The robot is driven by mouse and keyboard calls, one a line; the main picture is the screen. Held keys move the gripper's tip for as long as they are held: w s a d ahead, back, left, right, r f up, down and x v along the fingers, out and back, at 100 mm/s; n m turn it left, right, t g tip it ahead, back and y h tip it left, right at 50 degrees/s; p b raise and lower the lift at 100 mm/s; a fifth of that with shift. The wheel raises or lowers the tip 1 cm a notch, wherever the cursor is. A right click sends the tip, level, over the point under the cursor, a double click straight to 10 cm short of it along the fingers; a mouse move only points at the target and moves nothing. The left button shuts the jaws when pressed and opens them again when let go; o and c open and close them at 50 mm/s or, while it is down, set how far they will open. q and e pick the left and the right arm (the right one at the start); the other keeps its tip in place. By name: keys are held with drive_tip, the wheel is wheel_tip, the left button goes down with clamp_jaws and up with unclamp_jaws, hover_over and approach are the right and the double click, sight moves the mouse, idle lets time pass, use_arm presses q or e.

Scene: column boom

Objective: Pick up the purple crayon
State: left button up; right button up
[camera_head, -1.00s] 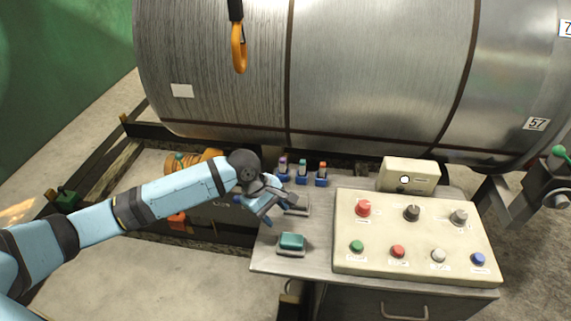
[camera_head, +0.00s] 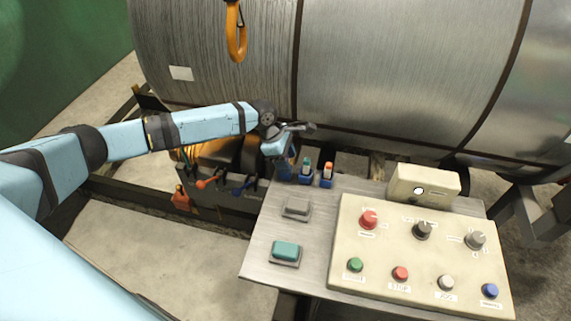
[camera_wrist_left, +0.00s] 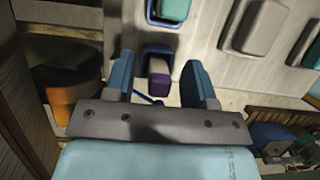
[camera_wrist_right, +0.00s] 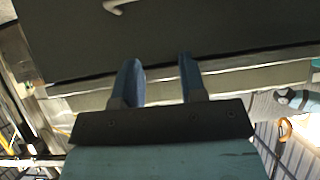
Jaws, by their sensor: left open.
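The purple crayon (camera_wrist_left: 159,79) stands in a blue holder (camera_wrist_left: 158,50) in the left wrist view, its pale top facing the camera. My left gripper (camera_wrist_left: 163,78) is open, one finger on each side of the crayon, with gaps showing. In the head view my left gripper (camera_head: 287,150) is over the leftmost holder at the table's back edge and hides the purple crayon. My right gripper (camera_wrist_right: 160,78) is open and empty, facing a dark cabinet front.
A teal crayon (camera_head: 306,164) and an orange crayon (camera_head: 328,170) stand in holders just right. A grey block (camera_head: 296,207), a teal block (camera_head: 286,250) and a button panel (camera_head: 420,255) are on the metal table (camera_head: 262,225). A large steel coil (camera_head: 390,70) rises behind; an orange hook (camera_head: 237,40) hangs above.

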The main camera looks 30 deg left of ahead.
use_arm(q)
drive_tip(key=shift+d+f, duration=0.2)
drive_tip(key=shift+f, duration=0.2)
clamp_jaws()
